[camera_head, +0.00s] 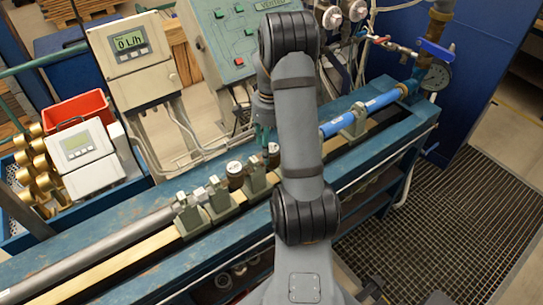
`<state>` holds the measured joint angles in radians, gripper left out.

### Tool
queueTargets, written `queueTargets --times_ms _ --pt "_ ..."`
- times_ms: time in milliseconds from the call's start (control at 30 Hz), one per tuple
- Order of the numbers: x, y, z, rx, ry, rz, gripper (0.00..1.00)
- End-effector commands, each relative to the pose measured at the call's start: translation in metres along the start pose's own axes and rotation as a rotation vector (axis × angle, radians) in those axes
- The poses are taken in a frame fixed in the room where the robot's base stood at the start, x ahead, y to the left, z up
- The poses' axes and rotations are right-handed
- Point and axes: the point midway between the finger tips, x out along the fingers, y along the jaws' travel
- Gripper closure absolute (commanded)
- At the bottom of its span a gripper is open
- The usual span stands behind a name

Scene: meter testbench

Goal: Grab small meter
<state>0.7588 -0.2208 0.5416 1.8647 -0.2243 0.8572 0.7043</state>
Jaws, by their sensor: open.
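Two small round meters with dark brownish bodies stand on the teal testbench (95,222), among the grey clamps. The left small meter (235,170) has a pale face turned up. The right small meter (273,155) is partly hidden by my arm. My gripper (264,142) points down, just above and to the left of the right small meter. It is open and looks empty. Whether its fingertips touch that meter cannot be told from this view.
Grey clamps (190,213) stand along the bench rail. A grey pipe (95,258) runs left and a blue pipe (375,103) right. Behind are a 0 L/h display (130,45), a white meter box (85,155), brass fittings (40,178) and a red bin (75,112).

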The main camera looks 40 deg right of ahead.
Motion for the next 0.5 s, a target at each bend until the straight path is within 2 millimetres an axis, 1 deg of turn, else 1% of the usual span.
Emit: queueTargets --times_ms 100,200,400,500 --pt "0.014 0.001 0.000 0.001 -0.002 0.003 0.35" --pt "0.020 0.000 0.000 0.000 0.000 0.000 0.35" --pt "0.021 0.000 -0.001 0.000 0.001 -0.001 0.35" --pt "0.021 0.000 -0.001 0.000 0.001 -0.001 0.40"
